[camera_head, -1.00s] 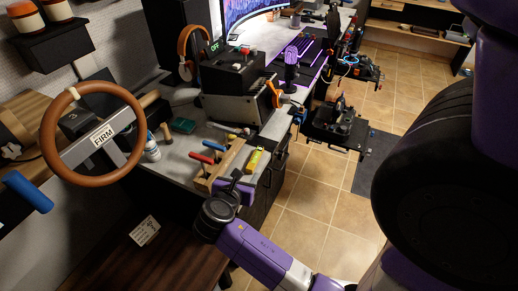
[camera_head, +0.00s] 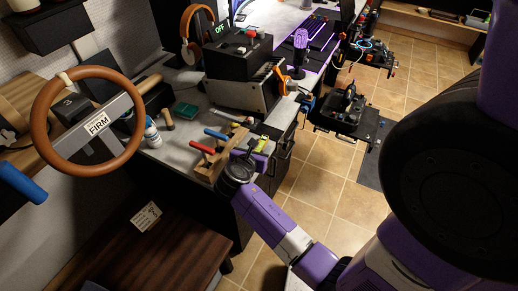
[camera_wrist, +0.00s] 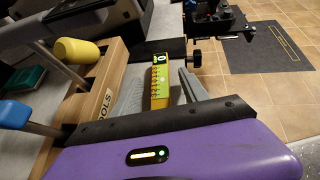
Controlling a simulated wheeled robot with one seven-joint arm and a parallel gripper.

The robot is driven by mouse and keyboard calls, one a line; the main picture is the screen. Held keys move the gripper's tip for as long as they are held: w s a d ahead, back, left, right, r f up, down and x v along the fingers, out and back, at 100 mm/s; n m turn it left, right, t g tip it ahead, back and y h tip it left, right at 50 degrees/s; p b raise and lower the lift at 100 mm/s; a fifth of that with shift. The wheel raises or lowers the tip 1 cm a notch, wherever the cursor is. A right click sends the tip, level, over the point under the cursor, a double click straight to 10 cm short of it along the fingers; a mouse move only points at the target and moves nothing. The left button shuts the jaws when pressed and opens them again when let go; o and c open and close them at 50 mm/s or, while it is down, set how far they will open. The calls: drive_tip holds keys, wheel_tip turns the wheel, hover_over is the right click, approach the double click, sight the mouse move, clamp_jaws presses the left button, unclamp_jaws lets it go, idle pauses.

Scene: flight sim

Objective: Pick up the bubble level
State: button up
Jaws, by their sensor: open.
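The bubble level (camera_wrist: 160,72) is a yellow-green bar with dark markings and a dark end bearing a light round mark. In the wrist view it lies lengthwise between the two grey fingers of my gripper (camera_wrist: 163,92), which is open. A gap shows on the right; I cannot tell whether the left finger touches it. In the head view the level (camera_head: 262,145) shows at the desk's front edge, partly hidden by my gripper (camera_head: 252,147).
A wooden tool rack (camera_wrist: 104,85) marked "TOOLS" stands just left of the level, with a yellow-handled tool (camera_wrist: 77,51) and a blue-handled one (camera_wrist: 15,111). A steering wheel (camera_head: 39,128) is at the left. Tiled floor (camera_head: 320,165) lies open to the right.

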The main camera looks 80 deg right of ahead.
drive_tip(key=shift+d, duration=0.1)
drive_tip(key=shift+c, duration=0.2)
clamp_jaws()
